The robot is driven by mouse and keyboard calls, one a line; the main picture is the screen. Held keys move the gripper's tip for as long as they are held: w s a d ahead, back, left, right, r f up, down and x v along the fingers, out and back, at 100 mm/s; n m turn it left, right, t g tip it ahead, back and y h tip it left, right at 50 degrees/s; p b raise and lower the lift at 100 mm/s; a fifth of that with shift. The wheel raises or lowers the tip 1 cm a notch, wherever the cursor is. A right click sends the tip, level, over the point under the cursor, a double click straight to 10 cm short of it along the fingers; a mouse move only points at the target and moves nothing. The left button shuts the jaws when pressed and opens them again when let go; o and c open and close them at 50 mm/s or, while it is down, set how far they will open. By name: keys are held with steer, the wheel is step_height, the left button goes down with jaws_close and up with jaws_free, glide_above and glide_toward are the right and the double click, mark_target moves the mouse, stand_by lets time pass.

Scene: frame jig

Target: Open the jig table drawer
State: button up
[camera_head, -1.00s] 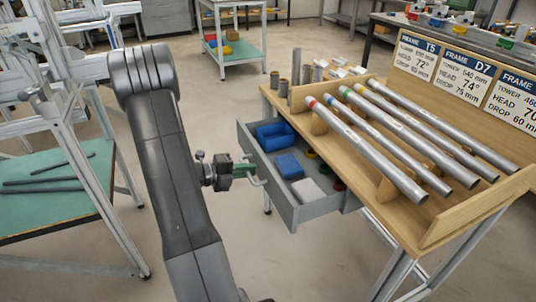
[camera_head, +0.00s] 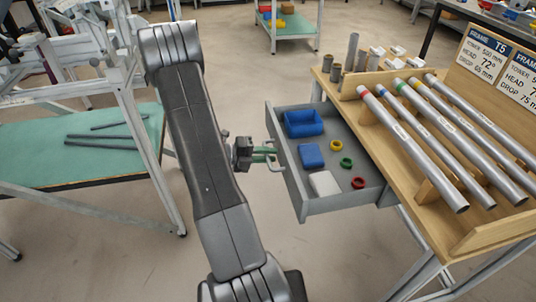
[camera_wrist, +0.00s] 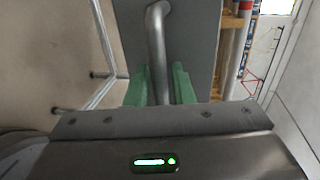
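The grey jig table drawer (camera_head: 318,205) stands well out from under the wooden table top (camera_head: 420,215), with its inside showing. Its metal bar handle (camera_head: 280,163) is on the front panel. In the wrist view the handle (camera_wrist: 157,45) runs down between the two green fingers of my gripper (camera_wrist: 161,88), against the grey drawer front (camera_wrist: 198,50). My gripper (camera_head: 266,155) is at the handle in the head view, with its fingers close around the bar. The exact contact is partly hidden.
The drawer holds a blue bin (camera_head: 303,123), a blue block (camera_head: 312,156), a white block (camera_head: 324,183) and several coloured rings. Several metal tubes (camera_head: 415,150) lie on the table's rack. A green-topped bench (camera_head: 70,160) stands left. Floor between is clear.

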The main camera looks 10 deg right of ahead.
steer(key=shift+o, duration=0.4)
steer(key=shift+a+r, duration=0.1)
steer(key=shift+a, duration=0.15)
steer(key=p+v, duration=0.1)
steer(key=v, duration=1.2)
steer(key=shift+a+p, duration=0.15)
steer(key=shift+p, duration=0.2)
steer(key=b+x, duration=0.1)
steer(key=x, duration=1.3)
steer(key=shift+b, duration=0.4)
